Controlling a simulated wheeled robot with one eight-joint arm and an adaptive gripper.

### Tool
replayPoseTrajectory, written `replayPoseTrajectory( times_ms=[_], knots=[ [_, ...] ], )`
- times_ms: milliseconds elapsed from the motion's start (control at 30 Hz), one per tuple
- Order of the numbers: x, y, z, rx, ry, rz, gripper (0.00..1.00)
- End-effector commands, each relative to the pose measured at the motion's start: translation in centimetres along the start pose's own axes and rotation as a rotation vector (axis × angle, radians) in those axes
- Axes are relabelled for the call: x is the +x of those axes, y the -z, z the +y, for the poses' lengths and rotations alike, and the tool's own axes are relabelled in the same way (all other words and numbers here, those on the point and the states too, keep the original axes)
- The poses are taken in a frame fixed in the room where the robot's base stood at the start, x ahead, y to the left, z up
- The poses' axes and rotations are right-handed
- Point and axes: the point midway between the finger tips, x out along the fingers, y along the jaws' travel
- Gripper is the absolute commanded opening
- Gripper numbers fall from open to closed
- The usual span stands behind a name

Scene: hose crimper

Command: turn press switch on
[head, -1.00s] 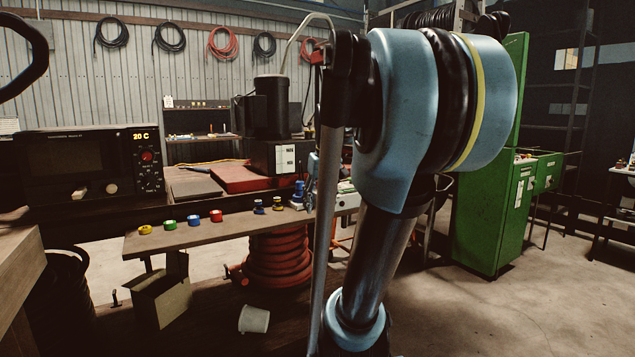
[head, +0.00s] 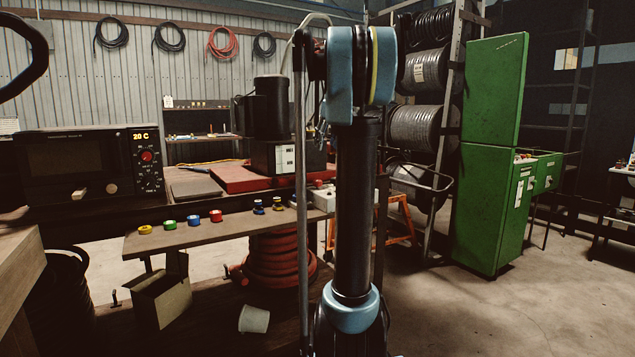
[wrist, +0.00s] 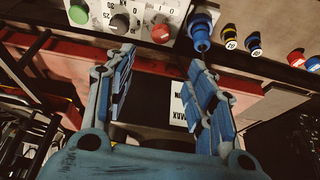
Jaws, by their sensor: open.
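In the wrist view, a light control panel (wrist: 140,12) runs along the top edge. It carries a green button (wrist: 78,13), a black dial (wrist: 118,24) with numbers around it, and a red button (wrist: 160,33). Marks like "I" and "0" show above the red button; part of the panel is cut off, and I cannot tell which control is the press switch. My gripper (wrist: 162,62) is open and empty, its blue fingers pointing toward the panel, apart from the buttons. In the head view, the pale control box (head: 326,199) is partly hidden behind my arm.
A blue fitting (wrist: 201,30) and several smaller colored pieces stand right of the panel. In the head view, tape rolls (head: 193,220) lie on the bench's front shelf. A dark press-like machine (head: 271,108) stands behind. A green cabinet (head: 487,150) is at right, with open floor before it.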

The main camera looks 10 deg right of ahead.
Motion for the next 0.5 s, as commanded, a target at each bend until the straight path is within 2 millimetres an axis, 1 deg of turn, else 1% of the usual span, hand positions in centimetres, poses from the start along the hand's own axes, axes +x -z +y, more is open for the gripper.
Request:
replayPoseTrajectory(
  times_ms=[167,500],
  knots=[
    [2.4,0.0,-0.1,-0.001,0.000,0.000,0.50],
    [8.4,-0.1,-0.1,-0.001,0.000,0.000,0.50]
  ],
)
